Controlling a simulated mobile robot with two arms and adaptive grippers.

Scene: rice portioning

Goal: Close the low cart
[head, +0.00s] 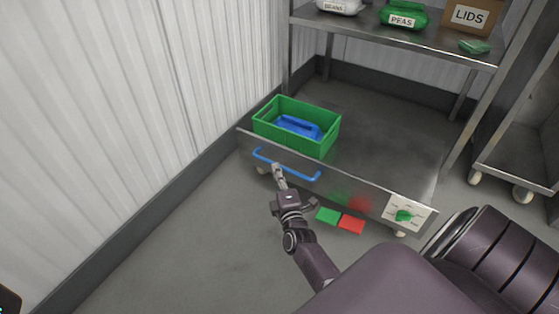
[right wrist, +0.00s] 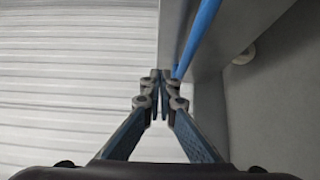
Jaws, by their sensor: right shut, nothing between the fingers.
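The low cart is a steel platform with a front panel (head: 345,187) and a blue bar handle (head: 300,173). It sits low under the rack, its front end sticking out. My right gripper (head: 277,168) is at the handle's left half, in front of the panel. In the right wrist view its fingertips (right wrist: 160,76) are together and empty. The blue handle (right wrist: 203,35) runs just right of them; whether they touch it I cannot tell. My left gripper is not in view.
A green crate (head: 325,143) holding a blue item (head: 299,126) stands on the cart's left end. The rack shelf (head: 420,40) above carries bags and a LIDS box (head: 470,16). Green (head: 327,215) and red (head: 351,224) patches lie on the floor. A corrugated wall is at left.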

